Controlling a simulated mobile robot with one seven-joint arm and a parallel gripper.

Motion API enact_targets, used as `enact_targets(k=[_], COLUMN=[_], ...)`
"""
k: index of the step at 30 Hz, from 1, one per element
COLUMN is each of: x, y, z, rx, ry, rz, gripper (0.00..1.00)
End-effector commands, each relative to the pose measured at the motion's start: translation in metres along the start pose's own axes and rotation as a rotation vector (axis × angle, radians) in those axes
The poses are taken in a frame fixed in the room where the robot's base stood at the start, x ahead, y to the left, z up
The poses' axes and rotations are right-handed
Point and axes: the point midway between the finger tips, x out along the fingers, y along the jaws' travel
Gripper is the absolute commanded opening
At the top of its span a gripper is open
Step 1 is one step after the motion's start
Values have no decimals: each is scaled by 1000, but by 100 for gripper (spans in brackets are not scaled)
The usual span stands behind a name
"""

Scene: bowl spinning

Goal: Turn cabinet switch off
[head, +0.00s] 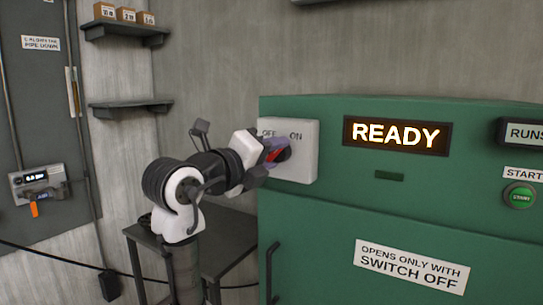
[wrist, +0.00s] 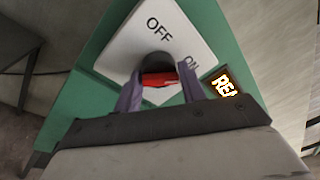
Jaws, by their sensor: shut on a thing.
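The cabinet switch is a dark knob with a red handle (head: 276,155) on a white plate (head: 304,160) marked OFF and ON, at the upper left of the green cabinet (head: 340,215). My gripper (head: 270,151) reaches it from the left. In the wrist view, the purple fingers of my gripper (wrist: 160,90) stand on both sides of the red handle (wrist: 161,79) and are shut on it. The white plate (wrist: 125,45) is tilted in that view, with OFF above the knob and ON to its right. The fingers partly hide the handle, so I cannot tell which label it points at.
A lit READY display (head: 397,135) is right of the switch, with a green START button (head: 520,196) farther right. A cabinet label (head: 412,266) reads OPENS ONLY WITH SWITCH OFF. A door handle (head: 272,272) is below the switch. A dark table (head: 235,240) stands behind my arm.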

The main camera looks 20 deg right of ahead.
Motion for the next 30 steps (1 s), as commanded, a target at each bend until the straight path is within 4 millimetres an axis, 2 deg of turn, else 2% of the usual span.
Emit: enact_targets(k=[8, 30], x=[0, 0], y=[5, 4], z=[-2, -5], rx=[-168, -860], ry=[-11, -60], rz=[-14, -86], gripper=[18, 18])
